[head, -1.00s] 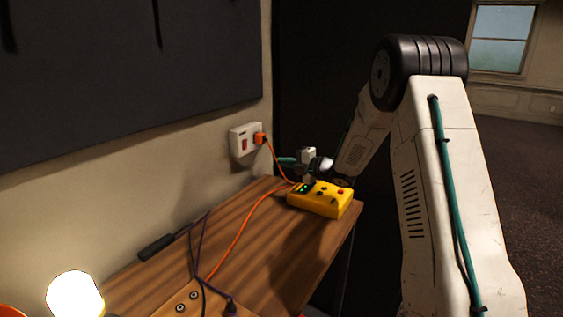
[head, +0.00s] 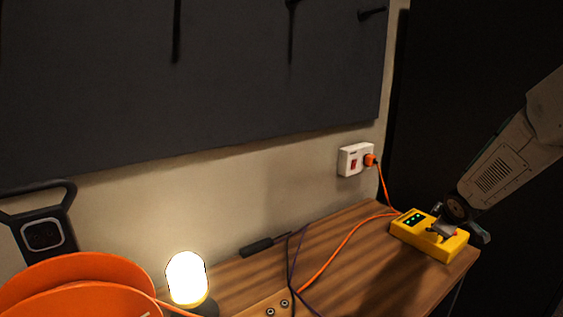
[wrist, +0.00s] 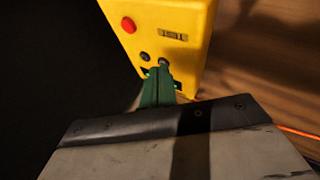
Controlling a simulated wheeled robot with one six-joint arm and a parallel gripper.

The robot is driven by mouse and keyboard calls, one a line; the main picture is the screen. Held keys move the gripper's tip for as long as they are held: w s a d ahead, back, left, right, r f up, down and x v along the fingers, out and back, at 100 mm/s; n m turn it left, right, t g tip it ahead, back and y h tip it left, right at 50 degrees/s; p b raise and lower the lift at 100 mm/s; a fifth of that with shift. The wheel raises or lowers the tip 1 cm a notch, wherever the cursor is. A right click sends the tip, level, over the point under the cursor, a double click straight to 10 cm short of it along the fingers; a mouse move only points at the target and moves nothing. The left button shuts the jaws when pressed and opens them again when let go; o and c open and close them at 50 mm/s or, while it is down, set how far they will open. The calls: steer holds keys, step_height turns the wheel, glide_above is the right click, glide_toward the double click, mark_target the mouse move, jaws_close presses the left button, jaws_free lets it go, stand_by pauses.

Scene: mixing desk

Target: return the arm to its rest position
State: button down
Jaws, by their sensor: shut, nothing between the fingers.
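My gripper (head: 480,236) is at the right end of the desk in the head view, close by a yellow control box (head: 428,238). My forearm comes down to it from the upper right and partly covers the box. In the wrist view, my green fingers (wrist: 159,84) are together and empty. They overlap the yellow box (wrist: 175,25), covering part of its face. A red button (wrist: 128,25) and small dark knobs show there. I cannot tell whether the fingers touch the box.
The wooden desk (head: 365,270) runs along the wall. An orange cable (head: 340,248) leads across it, and an orange plug sits in the wall socket (head: 352,159). A lit lamp (head: 186,278) and an orange cable reel (head: 80,285) stand at left. A dark panel (head: 200,80) hangs above.

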steer(key=s+a+r+m+g+y, duration=0.1)
steer(key=s+a, duration=0.5)
steer(key=s, duration=0.7)
steer(key=s+a+r+m+g, duration=0.3)
steer(key=s+a+r+m, duration=0.2)
steer(key=s, duration=0.9)
steer(key=s+a+r+m+g+y, duration=0.1)
steer(key=s+a+r, duration=0.6)
steer(key=s, duration=0.7)
steer(key=shift+a+r+m+g+y, duration=0.15)
steer(key=shift+a+m+g+y, duration=0.15)
steer(key=shift+a+m+g, duration=0.55)
steer(key=shift+a, duration=0.1)
